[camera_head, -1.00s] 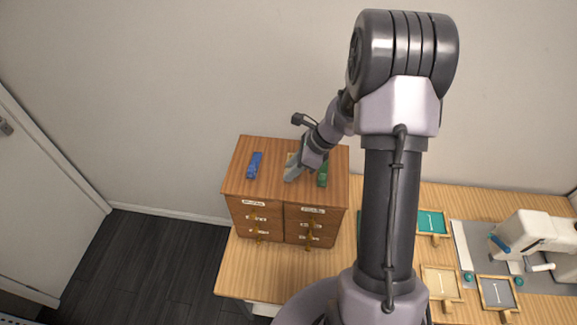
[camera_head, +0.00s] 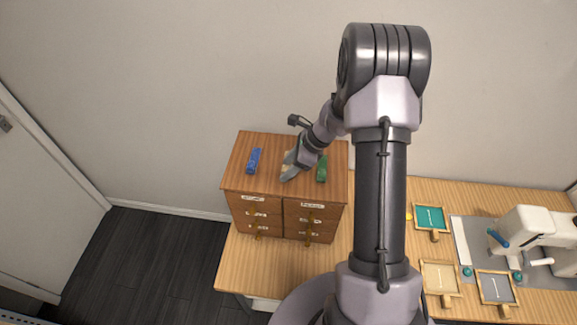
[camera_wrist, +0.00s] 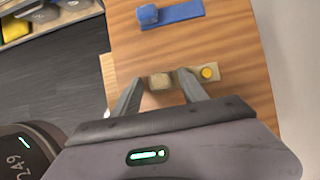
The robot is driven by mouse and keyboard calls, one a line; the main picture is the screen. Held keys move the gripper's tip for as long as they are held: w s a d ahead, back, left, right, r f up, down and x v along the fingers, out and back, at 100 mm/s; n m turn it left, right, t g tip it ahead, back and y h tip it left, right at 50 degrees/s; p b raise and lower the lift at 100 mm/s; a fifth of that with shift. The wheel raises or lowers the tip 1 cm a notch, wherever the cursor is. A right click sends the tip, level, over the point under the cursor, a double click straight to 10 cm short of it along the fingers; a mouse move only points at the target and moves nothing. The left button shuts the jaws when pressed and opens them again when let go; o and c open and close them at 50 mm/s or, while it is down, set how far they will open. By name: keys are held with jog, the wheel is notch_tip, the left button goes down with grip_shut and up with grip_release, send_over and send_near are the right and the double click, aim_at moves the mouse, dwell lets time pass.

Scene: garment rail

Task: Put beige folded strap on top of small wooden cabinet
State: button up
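The beige folded strap (camera_wrist: 208,73) lies flat on the top of the small wooden cabinet (camera_head: 233,180). In the wrist view its thick folded end lies between the tips of my gripper (camera_wrist: 162,80), with a yellow round spot on its other end. The fingers are spread, with a narrow gap showing on each side of the folded end. In the head view my gripper (camera_head: 288,175) is low over the middle of the cabinet top and hides much of the strap.
A blue strap (camera_head: 254,161) lies left of my gripper and a green one (camera_head: 322,169) close to its right, both on the cabinet top. The cabinet stands on a wooden table (camera_head: 270,270). Small trays (camera_head: 440,280) and a sewing machine (camera_head: 535,235) are at the right.

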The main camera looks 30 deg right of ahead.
jog(key=shift+r, duration=0.2)
jog(key=p+v, duration=0.1)
jog(key=v, duration=1)
jog(key=s+a+r+n+h, duration=0.1)
jog(key=s+a+r+n, duration=0.25)
jog(key=a+r, duration=0.3)
jog(key=s+a+r+n+h, duration=0.1)
jog(key=s+a+r+n, duration=0.1)
jog(key=a+r+n, duration=0.45)
jog(key=s+a+r+n+t, duration=0.1)
jog(key=s+a+r+n, duration=0.45)
jog(key=s, duration=0.45)
jog(key=s+a+n+t+h, duration=0.1)
jog(key=s+a+n+t, duration=0.1)
jog(key=s+n, duration=0.35)
notch_tip(320, 180, down, 26)
jog(key=b, duration=2.6)
jog(key=shift+s+d+m+b, duration=0.15)
jog(key=shift+s+m+b, duration=0.2)
jog(key=shift+s, duration=0.1)
